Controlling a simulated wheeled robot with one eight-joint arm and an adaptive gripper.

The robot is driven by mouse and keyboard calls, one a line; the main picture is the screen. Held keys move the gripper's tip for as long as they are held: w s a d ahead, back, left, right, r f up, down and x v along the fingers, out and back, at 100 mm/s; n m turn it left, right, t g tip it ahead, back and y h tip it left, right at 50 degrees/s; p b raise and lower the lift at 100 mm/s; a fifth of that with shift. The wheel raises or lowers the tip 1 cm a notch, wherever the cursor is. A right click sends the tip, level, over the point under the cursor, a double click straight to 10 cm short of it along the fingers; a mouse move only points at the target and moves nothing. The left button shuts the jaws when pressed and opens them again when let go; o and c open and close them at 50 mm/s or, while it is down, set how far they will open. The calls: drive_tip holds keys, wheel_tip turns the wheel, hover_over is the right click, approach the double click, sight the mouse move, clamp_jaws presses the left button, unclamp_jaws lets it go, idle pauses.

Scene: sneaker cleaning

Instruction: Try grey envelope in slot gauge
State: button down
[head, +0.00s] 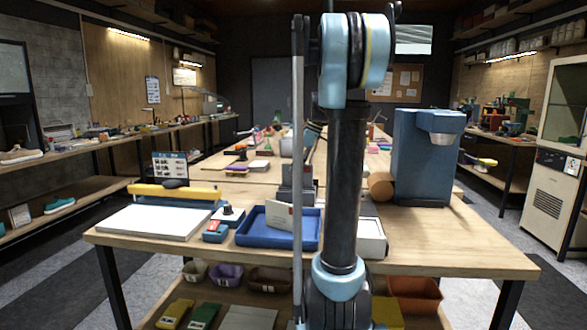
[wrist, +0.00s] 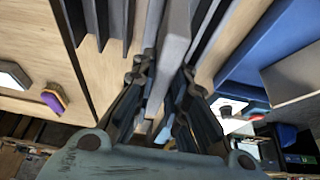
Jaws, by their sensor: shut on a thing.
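In the wrist view my gripper (wrist: 167,72) is shut on a flat grey piece, which appears to be the grey envelope (wrist: 172,50), seen nearly edge-on between the fingers. Dark grey upright fins (wrist: 102,22), likely part of the slot gauge, stand to the left of the fingers, with more grey ridges to the right. I cannot tell whether the envelope is inside a slot. In the head view a grey block (head: 296,186), likely the gauge, shows on the table behind my arm. My arm hides the gripper and the envelope there.
A blue tray (head: 247,238) with a pale card (head: 279,216) in it lies at the front of the table (head: 455,240). A white slab with a yellow bar (head: 175,192) is left. A blue machine (head: 425,160) stands right. The table's front right is clear.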

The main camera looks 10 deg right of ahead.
sight(293, 186)
drive_tip(key=shift+f, duration=2.4)
idle(0.5)
drive_tip(key=c, duration=1.5)
unclamp_jaws()
